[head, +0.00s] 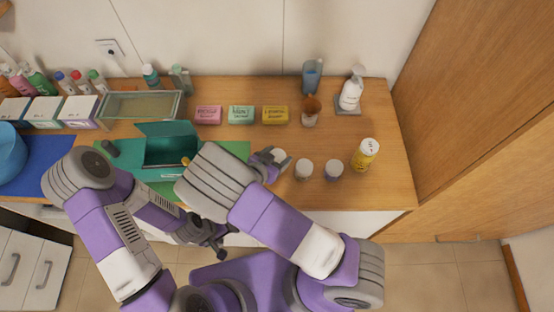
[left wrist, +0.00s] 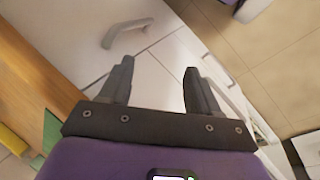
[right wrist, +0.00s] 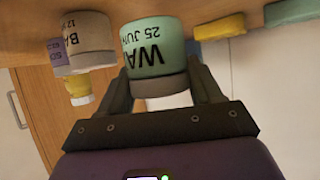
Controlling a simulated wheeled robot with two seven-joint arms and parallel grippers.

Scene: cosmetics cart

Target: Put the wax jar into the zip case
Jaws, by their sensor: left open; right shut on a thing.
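The wax jar (right wrist: 153,50) has a pale green label reading "WAX" and fills the space between the fingers of my right gripper (right wrist: 162,82) in the right wrist view. In the head view the jar's whitish lid (head: 279,155) shows beside my right gripper (head: 268,160), over the counter's front part. The teal zip case (head: 171,150) stands with its flap raised on a green mat, left of the right gripper. My right forearm covers part of the mat. My left gripper (head: 214,240) is open and empty in front of the counter; its spread fingers (left wrist: 158,85) show in the left wrist view.
Two lidded jars (head: 304,168) (head: 333,170) and a yellow bottle (head: 364,155) stand right of the right gripper. Pink (head: 208,115), mint (head: 241,115) and yellow (head: 275,115) blocks lie behind. A glass-topped tray (head: 140,105) sits behind the case.

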